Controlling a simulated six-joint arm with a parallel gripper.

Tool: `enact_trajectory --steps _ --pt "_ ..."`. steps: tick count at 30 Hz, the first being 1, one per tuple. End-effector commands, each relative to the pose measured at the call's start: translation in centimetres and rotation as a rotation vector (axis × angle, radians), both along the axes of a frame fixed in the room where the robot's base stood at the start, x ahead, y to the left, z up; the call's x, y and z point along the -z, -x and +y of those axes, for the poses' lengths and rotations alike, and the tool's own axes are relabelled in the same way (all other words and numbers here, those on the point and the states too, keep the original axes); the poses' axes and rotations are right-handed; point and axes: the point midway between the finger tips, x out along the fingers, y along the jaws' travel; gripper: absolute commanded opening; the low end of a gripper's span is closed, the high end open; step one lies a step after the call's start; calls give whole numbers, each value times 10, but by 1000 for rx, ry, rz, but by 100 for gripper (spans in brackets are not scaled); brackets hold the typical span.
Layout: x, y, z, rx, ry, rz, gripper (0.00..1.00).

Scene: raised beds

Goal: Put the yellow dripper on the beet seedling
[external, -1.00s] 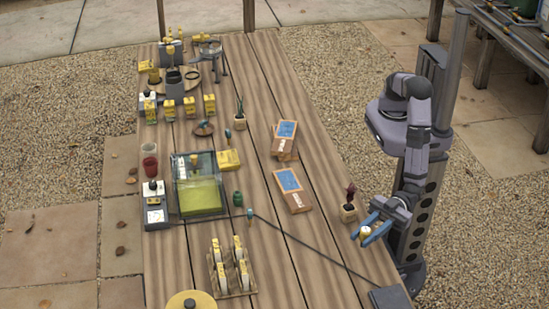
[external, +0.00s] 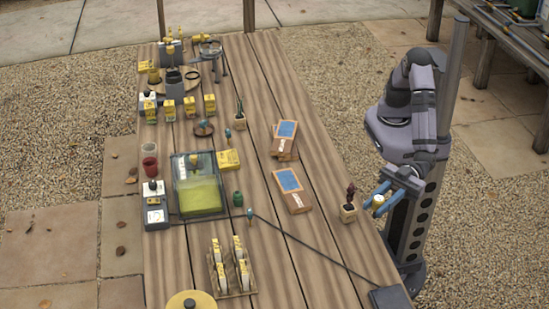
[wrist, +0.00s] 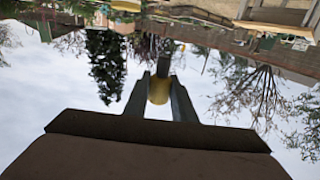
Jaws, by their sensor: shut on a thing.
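My gripper (external: 377,200) is shut on the yellow dripper (external: 378,201), held in the air just past the table's right edge. In the wrist view, the dripper's yellow body (wrist: 159,90) sits between the two fingers, with a grey part beyond it. The beet seedling (external: 350,194) has dark red leaves and stands upright in a small square tan pot (external: 348,213) near the table's right edge. My gripper is to the right of the seedling, apart from it.
Two blue-topped boxes (external: 292,190) lie left of the seedling. A green seedling (external: 239,112) stands farther back. A dark cable (external: 310,246) runs to a dark box (external: 389,298) at the front right. A clear-lidded bin (external: 200,184) and a rack (external: 231,272) are on the left.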

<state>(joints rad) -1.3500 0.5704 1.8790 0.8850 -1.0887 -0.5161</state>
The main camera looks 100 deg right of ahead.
Motion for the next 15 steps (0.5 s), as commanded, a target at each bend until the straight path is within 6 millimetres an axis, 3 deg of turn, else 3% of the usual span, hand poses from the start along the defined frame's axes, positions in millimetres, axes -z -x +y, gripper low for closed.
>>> enact_trajectory --steps 5,9,15 --pt "-15 9 -49 51 0 0 2" --pt "-4 7 -101 135 7 0 2" --pt "26 3 -154 238 8 0 2"
